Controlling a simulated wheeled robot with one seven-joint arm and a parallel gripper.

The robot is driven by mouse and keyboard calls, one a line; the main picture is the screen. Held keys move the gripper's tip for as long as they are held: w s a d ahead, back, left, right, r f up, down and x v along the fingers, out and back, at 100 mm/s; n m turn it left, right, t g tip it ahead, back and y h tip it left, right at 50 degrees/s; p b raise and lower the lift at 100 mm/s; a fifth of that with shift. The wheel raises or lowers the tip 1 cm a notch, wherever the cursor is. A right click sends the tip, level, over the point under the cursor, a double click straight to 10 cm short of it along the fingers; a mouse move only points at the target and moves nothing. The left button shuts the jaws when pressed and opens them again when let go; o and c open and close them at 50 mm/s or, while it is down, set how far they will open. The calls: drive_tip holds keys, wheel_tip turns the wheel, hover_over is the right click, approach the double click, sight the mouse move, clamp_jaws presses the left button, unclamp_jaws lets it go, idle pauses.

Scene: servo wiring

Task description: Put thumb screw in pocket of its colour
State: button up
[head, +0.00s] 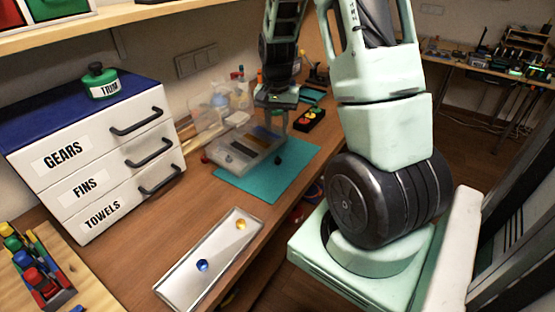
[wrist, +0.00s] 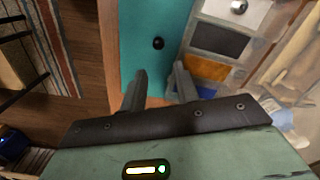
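A black thumb screw (head: 278,160) lies on the teal mat (head: 300,165), just right of the pocketed box (head: 228,160). It also shows in the wrist view (wrist: 158,43), beyond my fingertips. The box shows a dark grey pocket (wrist: 219,39), an orange pocket (wrist: 205,68) and a partly hidden blue pocket (wrist: 206,92). A small light-coloured piece (wrist: 239,6) sits in a pale pocket at the top edge. My gripper (wrist: 160,72) is open and empty, its fingers apart. In the head view my gripper (head: 278,119) hangs near the back of the box.
A pale tray (head: 186,276) at the front holds a blue screw (head: 203,265) and a yellow one (head: 241,224). White drawers (head: 95,165) stand left. A dark box with coloured buttons (head: 310,119) and bottles stand behind. Bare wood lies between drawers and mat.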

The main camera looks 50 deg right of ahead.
hover_over(278, 160)
drive_tip(key=f, duration=0.5)
drive_tip(key=shift+w+d+f+p, duration=0.1)
drive_tip(key=shift+w+f+p, duration=0.2)
drive_tip(key=shift+f, duration=0.05)
drive_tip(key=shift+s+f+p, duration=0.15)
drive_tip(key=shift+f+p, duration=0.55)
drive_tip(key=shift+f, duration=1.9)
clamp_jaws()
